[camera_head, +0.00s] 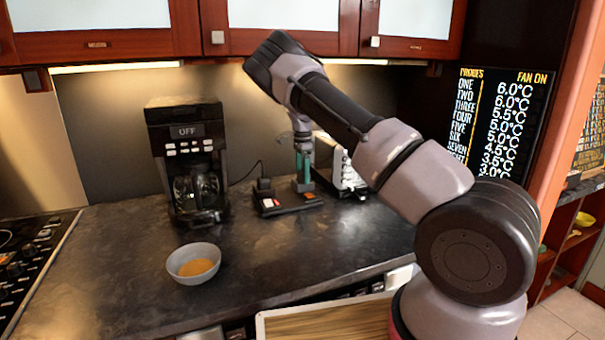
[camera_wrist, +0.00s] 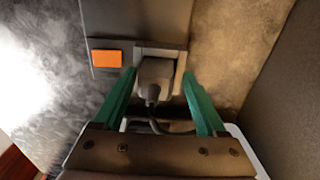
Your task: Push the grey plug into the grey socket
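My gripper (camera_wrist: 160,73) has two green fingers, spread apart on either side of the grey plug (camera_wrist: 156,78), with a gap showing at least on the right. A dark cable runs from the plug toward the camera. The plug sits at the grey socket (camera_wrist: 178,52), whose square rim shows around it; I cannot tell how deep it is in. In the head view my gripper (camera_head: 304,168) points down at the right part of the socket strip (camera_head: 288,208) on the counter. The plug is hidden there behind the fingers.
An orange switch (camera_wrist: 106,58) lies left of the socket. A dark plug-like block (camera_head: 264,185) stands at the strip's left. A white toaster-like appliance (camera_head: 342,168) is close on the right. A coffee maker (camera_head: 188,160) and a bowl (camera_head: 193,263) stand left.

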